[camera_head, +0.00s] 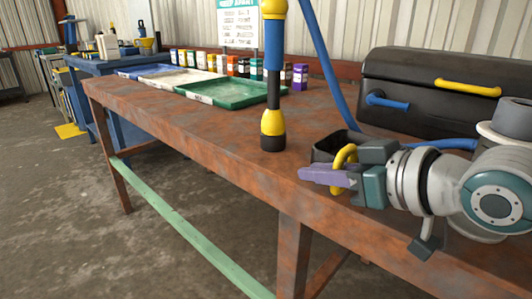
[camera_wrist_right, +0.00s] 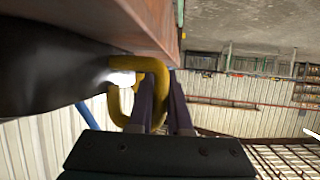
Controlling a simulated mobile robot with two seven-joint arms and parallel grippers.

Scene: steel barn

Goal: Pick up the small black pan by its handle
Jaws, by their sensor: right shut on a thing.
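The small black pan (camera_head: 328,146) is at the front edge of the rusty table, partly hidden behind my right gripper (camera_head: 322,177). Its yellow looped handle (camera_head: 345,155) sits at the purple fingers. In the right wrist view the dark pan (camera_wrist_right: 50,70) fills the left side, and the yellow handle (camera_wrist_right: 122,100) passes at the fingers of my right gripper (camera_wrist_right: 165,95), which are shut on it. I cannot tell whether the pan touches the table. My left gripper is not in view.
A tall blue, yellow and black pole (camera_head: 273,85) stands on the rusty table (camera_head: 210,120) left of the pan. A large black case (camera_head: 430,85) and a blue hose (camera_head: 325,60) are behind. Green tray (camera_head: 232,92) and several small boxes stand farther back.

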